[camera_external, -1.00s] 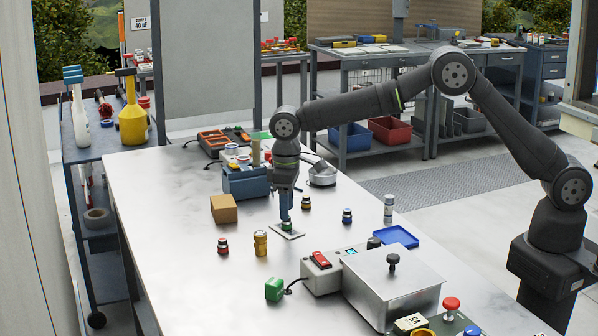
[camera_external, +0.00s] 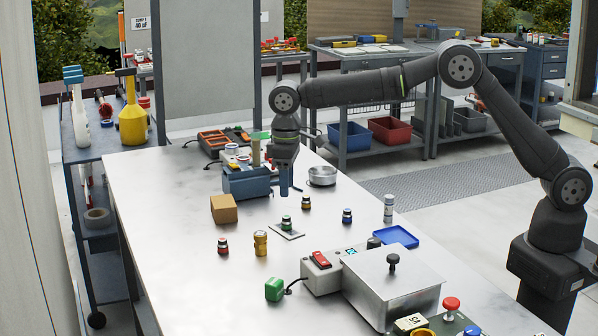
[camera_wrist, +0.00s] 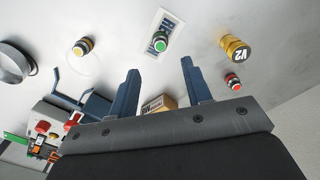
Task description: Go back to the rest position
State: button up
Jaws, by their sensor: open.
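My gripper (camera_external: 284,192) is open and empty, raised above the metal table (camera_external: 160,215) in the external view. In the wrist view its two blue fingers (camera_wrist: 158,90) stand apart with nothing between them. Below and in front of it, a small green-topped jar (camera_external: 286,223) stands upright on a white card (camera_external: 290,233). The jar (camera_wrist: 160,41) and card (camera_wrist: 152,22) also show in the wrist view, beyond the fingertips.
A blue tool caddy (camera_external: 247,183) stands close behind my gripper, with a metal bowl (camera_external: 322,175) to its right. Small jars in red (camera_external: 223,246), yellow (camera_external: 261,243) and blue (camera_external: 347,216) stand around. A cardboard box (camera_external: 224,208) is at left. A metal lidded box (camera_external: 392,280) sits in front.

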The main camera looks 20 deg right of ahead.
aim_at(287, 216)
notch_tip(287, 216, down, 10)
jog(key=shift+r, duration=0.1)
jog(key=r, duration=0.5)
jog(key=shift+w+d, duration=0.3)
jog(key=shift+d, duration=0.1)
jog(key=w+d+r, duration=0.5)
jog(key=d+r, duration=0.1)
jog(key=d, duration=0.3)
jog(key=w+d+f, duration=0.1)
jog(key=w+d, duration=0.1)
jog(key=d, duration=0.8)
jog(key=w+d, duration=0.2)
jog(key=d, duration=0.9)
jog(key=shift+n, duration=0.3)
jog(key=a+f, duration=0.2)
jog(key=a, duration=0.1)
jog(key=s+a+f, duration=0.1)
jog(key=a+f, duration=0.1)
jog(key=a, duration=0.1)
jog(key=a+f, duration=0.2)
jog(key=a, duration=0.2)
jog(key=shift+s, duration=0.25)
jog(key=shift+a+f, duration=0.25)
jog(key=shift+f, duration=0.3)
jog(key=shift+a+f, duration=0.2)
jog(key=shift+f, duration=1)
